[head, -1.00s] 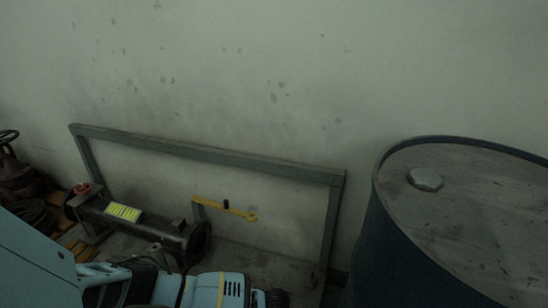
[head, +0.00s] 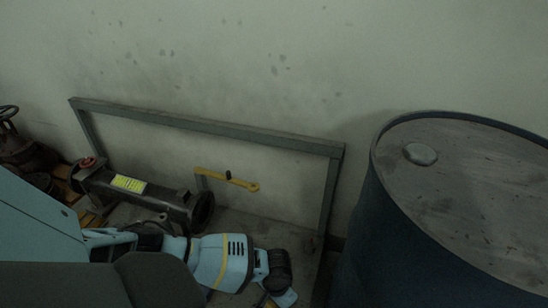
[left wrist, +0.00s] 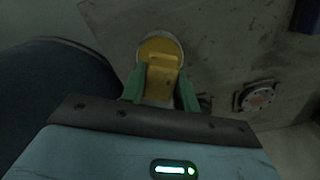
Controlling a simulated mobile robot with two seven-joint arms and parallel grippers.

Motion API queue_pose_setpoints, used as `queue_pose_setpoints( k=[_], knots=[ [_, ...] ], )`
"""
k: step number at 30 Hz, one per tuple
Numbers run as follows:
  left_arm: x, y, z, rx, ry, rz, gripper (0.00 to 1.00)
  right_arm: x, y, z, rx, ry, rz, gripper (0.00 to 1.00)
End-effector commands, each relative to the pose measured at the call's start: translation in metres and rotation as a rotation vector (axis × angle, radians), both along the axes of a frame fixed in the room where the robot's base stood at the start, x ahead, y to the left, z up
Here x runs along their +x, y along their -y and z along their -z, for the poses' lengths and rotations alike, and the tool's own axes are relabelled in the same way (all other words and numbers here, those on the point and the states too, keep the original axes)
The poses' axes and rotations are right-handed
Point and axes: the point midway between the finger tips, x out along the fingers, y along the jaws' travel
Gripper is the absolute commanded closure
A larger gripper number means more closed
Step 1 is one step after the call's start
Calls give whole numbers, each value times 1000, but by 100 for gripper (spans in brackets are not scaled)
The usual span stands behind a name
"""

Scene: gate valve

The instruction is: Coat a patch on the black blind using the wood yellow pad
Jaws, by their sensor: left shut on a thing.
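My left gripper (left wrist: 160,90) is shut on the yellow pad (left wrist: 160,52), with its green fingers on either side. The pad has a raised yellow grip and a pale round rim. In the head view my left arm reaches in low from the left and its wrist (head: 275,268) ends near the bottom edge, left of the drum; the fingers are mostly hidden there. A dark flanged pipe piece (head: 150,197) with a yellow label lies behind the arm. I cannot pick out the black blind with certainty. My right gripper is not in view.
A large blue drum (head: 345,265) stands at the right. A grey metal frame (head: 230,138) leans at the wall, with a yellow wrench (head: 225,179) inside its outline. Rusty valve parts (head: 20,150) sit at the far left. The left wrist view shows a small round flange (left wrist: 258,97).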

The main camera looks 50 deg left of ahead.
Motion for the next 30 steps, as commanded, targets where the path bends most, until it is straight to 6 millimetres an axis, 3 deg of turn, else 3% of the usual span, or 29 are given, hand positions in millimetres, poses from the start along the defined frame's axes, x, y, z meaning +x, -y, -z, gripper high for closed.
queue_pose_setpoints(
  k=[15, 26, 30],
  knots=[
    [0, 0, -39, 0, 1, -1, 88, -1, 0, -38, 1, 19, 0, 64],
    [0, 0, -40, 0, 0, 0, 88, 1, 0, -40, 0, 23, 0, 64],
    [13, 7, -56, -1, 7, -6, 88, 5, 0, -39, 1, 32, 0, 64]
  ],
)
